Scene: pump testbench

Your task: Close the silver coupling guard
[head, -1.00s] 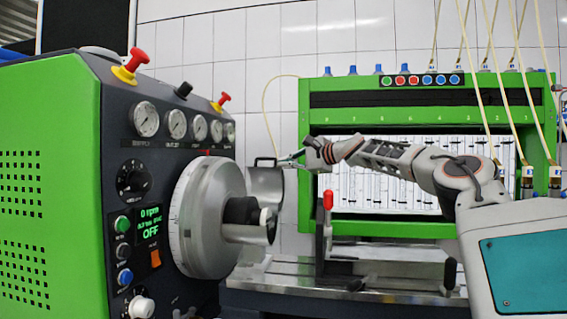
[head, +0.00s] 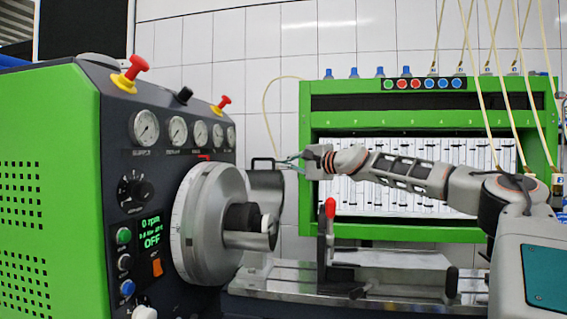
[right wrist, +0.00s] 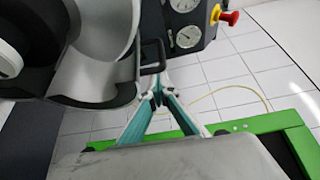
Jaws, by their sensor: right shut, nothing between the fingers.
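The silver coupling guard (head: 266,190) is a curved metal shell with a black handle (head: 262,162). It stands raised behind the black coupling and shaft (head: 243,215), leaving them exposed at the front. In the right wrist view the guard (right wrist: 108,78) is at the upper left, and its handle (right wrist: 153,56) is just beyond my fingertips. My right gripper (head: 284,161) is just right of the handle. In the right wrist view, its teal fingers (right wrist: 158,90) are shut and empty; whether they touch the handle is unclear. My left gripper is not in view.
The green test machine (head: 50,180) with its gauges and large silver disc (head: 200,225) fills the left. A red-tipped clamp lever (head: 330,208) rises from the metal bed (head: 290,277). A green frame with glass tubes (head: 430,233) stands behind my right arm.

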